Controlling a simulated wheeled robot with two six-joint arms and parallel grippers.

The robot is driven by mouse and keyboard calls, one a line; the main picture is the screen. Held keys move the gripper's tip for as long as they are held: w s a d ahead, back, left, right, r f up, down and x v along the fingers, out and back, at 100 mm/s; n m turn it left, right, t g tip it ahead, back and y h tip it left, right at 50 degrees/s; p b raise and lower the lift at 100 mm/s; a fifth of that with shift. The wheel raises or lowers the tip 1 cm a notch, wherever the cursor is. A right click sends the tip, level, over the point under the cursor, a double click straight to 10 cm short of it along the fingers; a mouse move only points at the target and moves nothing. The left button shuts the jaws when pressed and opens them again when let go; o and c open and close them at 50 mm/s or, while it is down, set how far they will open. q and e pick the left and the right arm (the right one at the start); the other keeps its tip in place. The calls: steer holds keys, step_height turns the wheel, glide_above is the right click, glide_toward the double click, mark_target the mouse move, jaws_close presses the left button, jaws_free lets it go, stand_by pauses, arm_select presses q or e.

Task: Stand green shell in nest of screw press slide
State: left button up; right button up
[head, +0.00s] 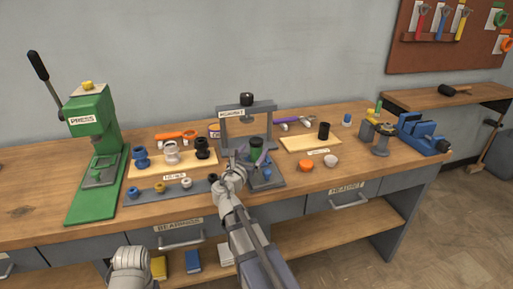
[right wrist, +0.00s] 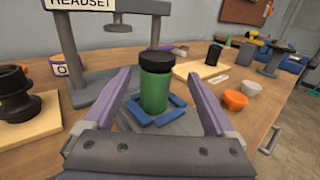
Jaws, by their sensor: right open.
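The green shell (right wrist: 155,92) has a black top and stands upright among blue nest blocks (right wrist: 178,101) on the grey slide (right wrist: 184,122) of the screw press (right wrist: 95,88). In the head view its dark top (head: 256,142) shows in front of the grey press frame (head: 224,130). My right gripper (head: 252,158) is open, with its purple fingers on either side of the shell. Gaps show between the fingers and the shell in the right wrist view. The shell's foot is partly hidden by the near blue blocks.
A green press (head: 90,140) stands at the left. A board with several fittings (head: 173,152) and a grey strip with rings (head: 160,191) lie left of the screw press. Orange and pale cups (head: 305,165) and a blue vise (head: 425,135) are to the right.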

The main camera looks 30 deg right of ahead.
steer(key=shift+v, duration=1.55)
